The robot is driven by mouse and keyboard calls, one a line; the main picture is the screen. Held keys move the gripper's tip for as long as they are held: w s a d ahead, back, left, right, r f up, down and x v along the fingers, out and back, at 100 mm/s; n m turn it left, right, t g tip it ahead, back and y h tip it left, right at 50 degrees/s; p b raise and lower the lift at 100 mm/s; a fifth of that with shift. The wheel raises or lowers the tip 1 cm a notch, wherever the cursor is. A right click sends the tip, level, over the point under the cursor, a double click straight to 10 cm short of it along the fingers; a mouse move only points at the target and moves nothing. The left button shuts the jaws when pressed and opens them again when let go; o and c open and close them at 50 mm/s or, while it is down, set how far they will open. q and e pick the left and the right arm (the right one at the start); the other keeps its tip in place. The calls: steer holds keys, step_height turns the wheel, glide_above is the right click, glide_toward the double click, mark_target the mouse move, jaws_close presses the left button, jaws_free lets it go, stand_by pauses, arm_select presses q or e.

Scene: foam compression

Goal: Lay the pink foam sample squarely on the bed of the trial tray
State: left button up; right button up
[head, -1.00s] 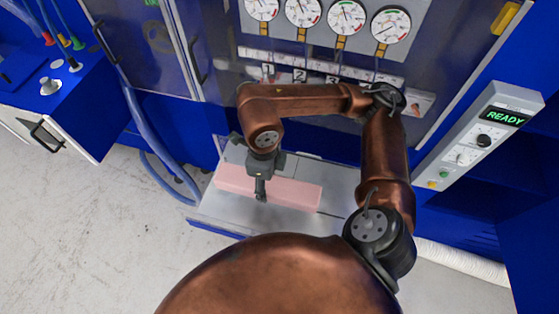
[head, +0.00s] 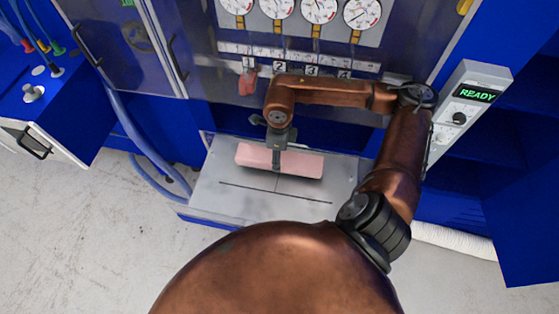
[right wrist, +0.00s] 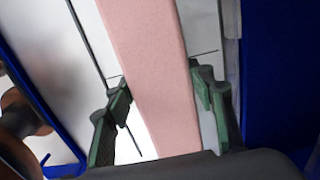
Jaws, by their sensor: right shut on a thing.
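The pink foam sample (head: 304,165) is a long block over the rear part of the trial tray (head: 232,207), lying roughly parallel to the long dark line on it. I cannot tell whether it touches the tray or hangs just above. My right gripper (head: 277,158) comes down from above and is shut on the block left of its middle. In the right wrist view the pink foam (right wrist: 160,75) runs between the two green-padded fingers of my right gripper (right wrist: 160,98), with the pale tray (right wrist: 205,40) beneath. My left gripper is not in view.
A cabinet with gauges (head: 320,8) and numbered valves stands behind the tray. A control panel (head: 470,105) reading READY is at right. Blue hoses (head: 135,130) hang at left. The front half of the tray is bare.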

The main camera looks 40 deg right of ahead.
steer(key=shift+s+d+f+p, duration=0.1)
steer(key=shift+s+f+p, duration=0.05)
steer(key=shift+f, duration=0.5)
steer(key=shift+s+f+p, duration=0.1)
steer(key=shift+f+p, duration=0.05)
steer(key=shift+f, duration=0.45)
steer(key=shift+w+f, duration=0.15)
steer(key=shift+f, duration=0.15)
steer(key=shift+f, duration=0.2)
steer(key=o, duration=0.9)
steer(key=shift+r, duration=0.1)
steer(key=shift+r, duration=0.1)
step_height(320, 180, up, 12)
steer(key=shift+r+b, duration=0.1)
steer(key=shift+b, duration=0.4)
